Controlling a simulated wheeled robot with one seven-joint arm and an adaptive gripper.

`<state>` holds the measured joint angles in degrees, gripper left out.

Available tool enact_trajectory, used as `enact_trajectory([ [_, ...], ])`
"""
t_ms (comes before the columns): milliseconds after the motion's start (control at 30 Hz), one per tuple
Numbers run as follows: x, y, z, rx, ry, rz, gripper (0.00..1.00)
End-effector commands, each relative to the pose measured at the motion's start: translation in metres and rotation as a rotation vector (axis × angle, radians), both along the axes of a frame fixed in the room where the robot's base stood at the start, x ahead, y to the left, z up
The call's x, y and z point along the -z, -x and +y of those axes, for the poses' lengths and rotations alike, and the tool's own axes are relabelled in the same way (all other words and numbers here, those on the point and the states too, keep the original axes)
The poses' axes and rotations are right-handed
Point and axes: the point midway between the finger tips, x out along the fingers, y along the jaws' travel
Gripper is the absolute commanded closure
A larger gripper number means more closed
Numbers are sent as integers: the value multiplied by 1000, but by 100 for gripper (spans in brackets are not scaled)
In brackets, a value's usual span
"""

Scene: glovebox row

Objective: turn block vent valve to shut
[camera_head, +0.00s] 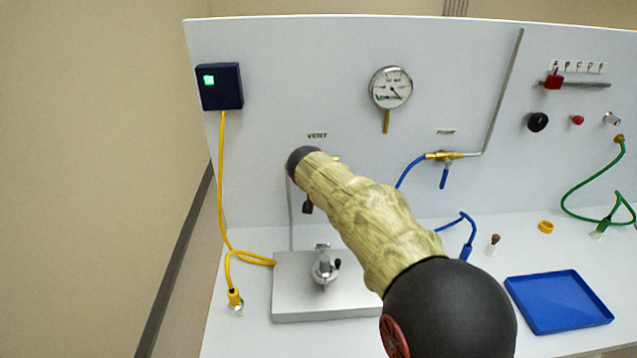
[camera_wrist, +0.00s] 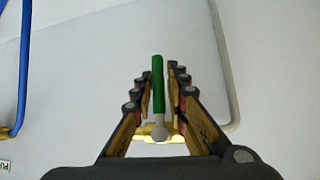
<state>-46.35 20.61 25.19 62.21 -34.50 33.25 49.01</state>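In the wrist view the vent valve shows as a brass body (camera_wrist: 152,132) with a pale round hub and a straight green lever handle (camera_wrist: 158,85). The handle runs up the picture from the hub, between the two fingers of my gripper (camera_wrist: 158,76). The fingers are open, one on each side of the handle, with a narrow gap visible on both sides. In the head view the VENT label (camera_head: 317,135) is on the panel. My sleeved arm hides most of the valve below it; only a small brass bit (camera_head: 337,159) shows beside the sleeve. The fingers are not clear there.
Right of my arm are a second brass valve (camera_head: 443,155) with a blue handle, a blue hose (camera_head: 408,170) and a gauge (camera_head: 391,88). A metal base plate with a fitting (camera_head: 300,305) stands below. A blue tray (camera_head: 560,302) lies at right. A grey pipe (camera_wrist: 222,65) runs beside the fingers.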

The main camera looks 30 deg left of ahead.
Motion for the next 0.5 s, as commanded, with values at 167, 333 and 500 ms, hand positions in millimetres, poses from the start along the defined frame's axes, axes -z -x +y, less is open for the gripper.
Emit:
enact_trajectory([
  [167,-3,-1,0,0,-3,-3,73],
  [333,-3,-1,0,0,-3,-4,71],
  [500,-5,-1,0,0,-3,-5,71],
])
